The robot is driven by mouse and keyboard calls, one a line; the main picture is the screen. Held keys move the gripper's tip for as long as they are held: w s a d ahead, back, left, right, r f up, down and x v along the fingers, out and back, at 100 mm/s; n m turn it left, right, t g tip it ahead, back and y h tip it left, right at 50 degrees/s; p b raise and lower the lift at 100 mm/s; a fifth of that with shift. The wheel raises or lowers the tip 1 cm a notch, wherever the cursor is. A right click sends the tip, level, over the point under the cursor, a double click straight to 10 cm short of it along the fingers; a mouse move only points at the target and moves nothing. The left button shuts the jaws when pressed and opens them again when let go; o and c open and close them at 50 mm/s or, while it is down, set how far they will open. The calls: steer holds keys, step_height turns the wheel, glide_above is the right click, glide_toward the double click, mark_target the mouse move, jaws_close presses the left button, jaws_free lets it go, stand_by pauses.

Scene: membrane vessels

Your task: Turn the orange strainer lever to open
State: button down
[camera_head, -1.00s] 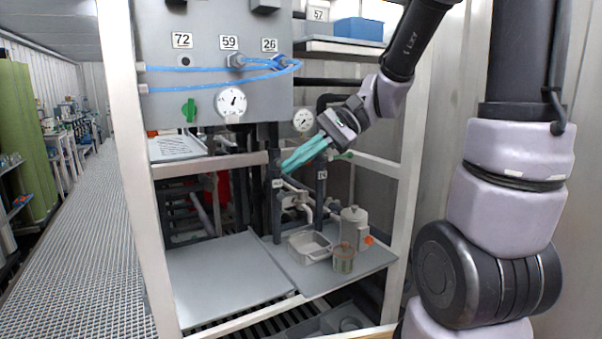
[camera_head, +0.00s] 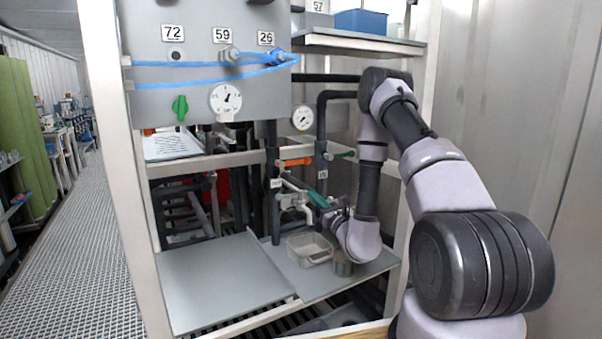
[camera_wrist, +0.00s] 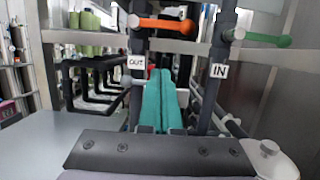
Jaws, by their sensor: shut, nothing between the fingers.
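An orange lever (camera_head: 296,162) sticks out level to the right from the upright dark pipe labelled OUT. It also shows in the wrist view (camera_wrist: 166,25), crosswise to that pipe. My gripper (camera_head: 318,200) has teal fingers, pressed together with nothing between them. In the wrist view the fingertips (camera_wrist: 160,75) point between the OUT and IN pipes, below the orange lever and apart from it. A pale strainer-like fitting (camera_head: 293,199) sits left of the fingers, partly hidden.
A green lever (camera_head: 342,155) sticks out from the IN pipe (camera_head: 321,170). A grey shelf holds a square tray (camera_head: 310,248) and a small jar (camera_head: 343,266), partly hidden by my arm. A pressure gauge (camera_head: 303,117) is above. The left shelf (camera_head: 225,280) is clear.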

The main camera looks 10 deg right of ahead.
mark_target(295, 162)
steer(key=shift+m+h, duration=0.3)
steer(key=shift+h, duration=0.1)
steer(key=x, duration=0.9)
steer(key=shift+w+d+f, duration=0.2)
steer(key=shift+w+f, duration=0.15)
steer(key=shift+w, duration=0.1)
step_height(295, 162, up, 4)
steer(key=shift+f, duration=0.1)
